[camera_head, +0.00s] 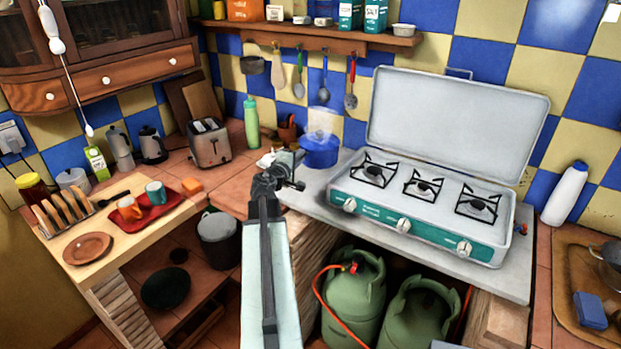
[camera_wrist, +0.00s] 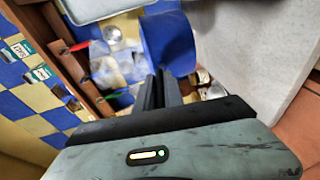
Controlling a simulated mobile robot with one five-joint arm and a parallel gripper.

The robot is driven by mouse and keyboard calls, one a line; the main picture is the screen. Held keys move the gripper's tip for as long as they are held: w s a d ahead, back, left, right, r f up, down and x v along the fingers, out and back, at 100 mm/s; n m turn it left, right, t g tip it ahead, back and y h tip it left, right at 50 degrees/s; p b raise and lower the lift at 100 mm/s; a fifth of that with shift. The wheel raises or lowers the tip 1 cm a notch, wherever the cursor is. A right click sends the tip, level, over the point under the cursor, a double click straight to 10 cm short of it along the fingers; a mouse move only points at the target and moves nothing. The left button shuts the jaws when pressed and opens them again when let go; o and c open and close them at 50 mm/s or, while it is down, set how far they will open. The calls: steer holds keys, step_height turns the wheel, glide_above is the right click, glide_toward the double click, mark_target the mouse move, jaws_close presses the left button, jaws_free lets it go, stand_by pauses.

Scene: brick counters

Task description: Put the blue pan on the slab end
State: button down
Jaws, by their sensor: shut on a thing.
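The blue pan (camera_head: 320,153) is at the back of the grey slab's left end (camera_head: 312,187), left of the stove. A see-through lid (camera_head: 322,122) shows above it. My gripper (camera_head: 298,170) is at the pan's left side. In the wrist view, my gripper's dark fingers (camera_wrist: 160,90) are close together at the pan's blue wall (camera_wrist: 168,42), shut on the pan. The exact grip point is hard to make out. I cannot tell whether the pan's base touches the slab or hangs just above it.
A camping stove (camera_head: 420,205) with its lid up fills most of the slab. A green bottle (camera_head: 251,122) and a toaster (camera_head: 210,143) stand to the left. Utensils hang from a shelf (camera_head: 300,37) behind. The slab's front left part is bare.

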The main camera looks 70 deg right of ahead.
steer(key=shift+w+a+f, duration=0.1)
steer(key=shift+w+f, duration=0.15)
steer(key=shift+w, duration=0.35)
step_height(320, 180, down, 10)
steer(key=b, duration=1)
steer(key=c, duration=1.5)
jaws_free()
steer(key=shift+o, duration=0.2)
steer(key=shift+r, duration=0.1)
steer(key=shift+a+r, duration=0.15)
steer(key=shift+a, duration=0.05)
steer(key=a+p, duration=0.1)
steer(key=a, duration=0.5)
steer(key=shift+w+a+r, duration=0.35)
steer(key=shift+w+r, duration=0.05)
steer(key=shift+r, duration=0.05)
